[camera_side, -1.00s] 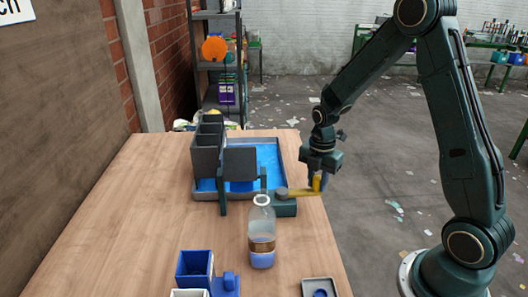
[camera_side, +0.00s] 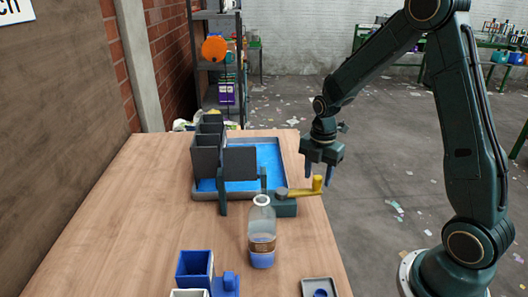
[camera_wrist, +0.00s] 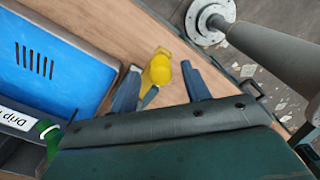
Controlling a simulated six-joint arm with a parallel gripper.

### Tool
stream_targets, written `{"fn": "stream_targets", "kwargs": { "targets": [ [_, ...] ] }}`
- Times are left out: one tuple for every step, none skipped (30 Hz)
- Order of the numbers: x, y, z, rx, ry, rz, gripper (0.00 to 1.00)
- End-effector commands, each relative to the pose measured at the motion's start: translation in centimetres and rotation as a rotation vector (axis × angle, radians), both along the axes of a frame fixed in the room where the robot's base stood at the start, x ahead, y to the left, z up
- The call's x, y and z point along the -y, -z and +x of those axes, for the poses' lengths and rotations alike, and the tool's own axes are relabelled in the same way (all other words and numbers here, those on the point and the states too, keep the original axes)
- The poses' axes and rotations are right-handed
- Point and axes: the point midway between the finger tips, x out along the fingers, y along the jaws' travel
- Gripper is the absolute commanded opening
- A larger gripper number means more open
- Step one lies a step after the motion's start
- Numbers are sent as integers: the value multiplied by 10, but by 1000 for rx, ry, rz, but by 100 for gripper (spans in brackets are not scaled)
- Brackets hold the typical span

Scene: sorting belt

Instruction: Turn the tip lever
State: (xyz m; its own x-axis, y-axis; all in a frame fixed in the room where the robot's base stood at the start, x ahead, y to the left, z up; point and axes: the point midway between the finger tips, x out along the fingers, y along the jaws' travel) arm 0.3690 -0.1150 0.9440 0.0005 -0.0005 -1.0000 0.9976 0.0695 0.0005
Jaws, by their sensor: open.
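The yellow tip lever (camera_side: 300,191) sticks out to the right from a dark green block on the table, with an upright knob at its end. My gripper (camera_side: 319,182) is open and empty, pointing down just above the knob. In the wrist view the lever (camera_wrist: 160,68) shows between the two blue fingers of my gripper (camera_wrist: 162,80), with a gap on both sides.
A blue open box (camera_side: 194,268) and a small grey tray (camera_side: 319,288) are nearer the front. The left of the table is clear.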

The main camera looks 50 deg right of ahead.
Motion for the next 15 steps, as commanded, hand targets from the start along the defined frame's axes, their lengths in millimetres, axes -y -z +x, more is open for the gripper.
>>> {"fn": "stream_targets", "kwargs": {
  "targets": [
    [0, -9, 1, 5, 0, -2, 47],
    [0, -13, 1, 5, 0, -2, 47],
    [0, -20, 1, 5, 0, -2, 47],
    [0, -25, 1, 6, 0, -2, 47],
    [0, -30, 1, 5, 0, -2, 47],
    [0, -37, 1, 6, 0, -3, 47],
    [1, -42, 1, 6, 0, -3, 47],
    [0, -47, 1, 6, 1, -3, 47],
    [0, -54, 1, 6, 1, -3, 47],
    [0, -60, 1, 6, 1, -3, 47],
    [0, -65, 1, 6, 1, -3, 47],
    [1, -72, 1, 6, 1, -3, 47],
    [1, -76, 1, 6, 1, -3, 47],
    [1, -81, 1, 5, 1, -3, 47],
    [1, -86, 1, 6, 1, -3, 47]
  ]
}}
